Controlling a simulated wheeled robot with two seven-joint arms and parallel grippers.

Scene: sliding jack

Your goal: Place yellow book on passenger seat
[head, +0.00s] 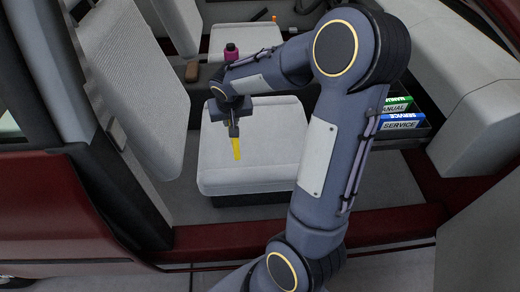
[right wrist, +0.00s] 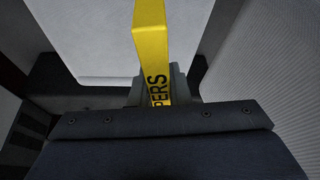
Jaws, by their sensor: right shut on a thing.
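The yellow book (head: 236,149) is seen edge-on in the head view, hanging roughly upright below my right gripper (head: 233,130). It is over the light grey passenger seat (head: 275,160); whether its lower end touches the cushion I cannot tell. In the right wrist view the yellow book (right wrist: 152,40) shows its spine with the letters "PERS", and my right gripper (right wrist: 158,90) is shut on it. The rest of the lettering is hidden by the gripper. My left gripper is in neither view.
The seat backrest (head: 135,75) rises at the left. An open compartment at the right holds a green manual (head: 396,104) and a blue service book (head: 402,120). A pink-capped bottle (head: 231,50) stands behind the seat cushion. The cushion around the book looks clear.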

